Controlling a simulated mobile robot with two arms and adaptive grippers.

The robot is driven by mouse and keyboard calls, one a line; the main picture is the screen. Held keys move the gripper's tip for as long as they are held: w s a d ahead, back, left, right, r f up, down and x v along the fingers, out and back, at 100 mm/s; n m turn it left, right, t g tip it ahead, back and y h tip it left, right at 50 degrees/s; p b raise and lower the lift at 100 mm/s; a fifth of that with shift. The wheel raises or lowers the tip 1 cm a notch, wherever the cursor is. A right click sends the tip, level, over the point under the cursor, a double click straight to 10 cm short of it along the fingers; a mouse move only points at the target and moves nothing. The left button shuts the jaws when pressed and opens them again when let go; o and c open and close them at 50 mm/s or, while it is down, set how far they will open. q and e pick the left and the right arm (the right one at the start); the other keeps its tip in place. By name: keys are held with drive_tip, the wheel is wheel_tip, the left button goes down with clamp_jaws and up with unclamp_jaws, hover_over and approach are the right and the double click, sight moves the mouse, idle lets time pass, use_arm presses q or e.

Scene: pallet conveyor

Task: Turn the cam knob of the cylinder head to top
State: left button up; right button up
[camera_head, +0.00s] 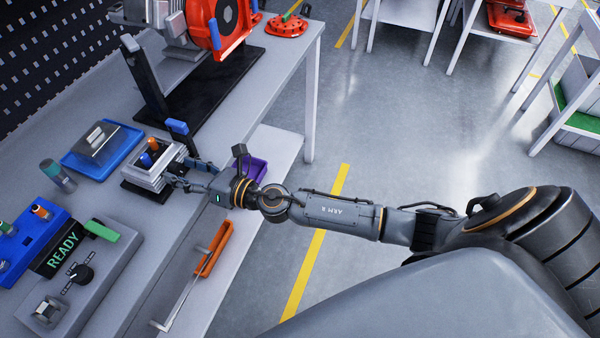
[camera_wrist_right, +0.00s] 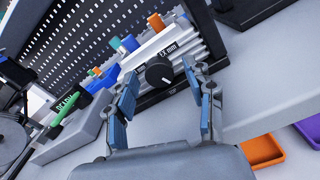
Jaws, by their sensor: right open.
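The cylinder head is the grey finned block (camera_head: 150,160) on a black base on the bench, with orange and blue pieces in its top. In the right wrist view it shows as a ribbed block (camera_wrist_right: 185,45) with a label. Its cam knob (camera_wrist_right: 158,73) is a round black knob with a white mark toward the picture's lower right. The knob is hidden in the head view. My right gripper (camera_head: 173,175) is at the block's near side. In the wrist view its open fingers (camera_wrist_right: 160,75) stand on either side of the knob, with gaps visible. My left gripper is not in view.
A blue tray (camera_head: 85,165) and grey cylinder (camera_head: 58,177) lie left. A dark upright stand (camera_head: 148,80) is behind. Purple (camera_head: 256,172) and orange (camera_head: 215,250) trays lie below my arm.

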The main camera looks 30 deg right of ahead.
drive_tip(key=n, duration=0.2)
drive_tip(key=n+p, duration=0.1)
drive_tip(key=n, duration=0.1)
drive_tip(key=shift+w+a+r, duration=0.1)
drive_tip(key=shift+r, duration=0.1)
drive_tip(key=shift+s+d+f+n+p, duration=0.1)
drive_tip(key=shift+s+d+n+p, duration=0.15)
drive_tip(key=shift+n+p, duration=0.45)
drive_tip(key=b+v, duration=0.5)
drive_tip(key=v, duration=0.9)
drive_tip(key=w+d+f+m+h, duration=0.3)
drive_tip(key=d+f+m, duration=0.15)
drive_tip(key=f, duration=0.25)
drive_tip(key=w+d+f+m+h, duration=0.2)
drive_tip(key=d+f+m+h, duration=0.1)
drive_tip(key=f+m, duration=0.35)
drive_tip(key=s+d+f+m+g+h, duration=0.1)
drive_tip(key=d+f+m+h, duration=0.1)
drive_tip(key=f+m, duration=0.3)
drive_tip(key=s+d+f+m+g+h, duration=0.1)
drive_tip(key=d+f+m, duration=0.4)
drive_tip(key=f, duration=0.6)
drive_tip(key=shift+s+d+f+g+h+p, duration=0.25)
drive_tip(key=shift+s+g+h+p, duration=0.2)
drive_tip(key=shift+s+g, duration=0.4)
drive_tip(key=shift+a, duration=0.1)
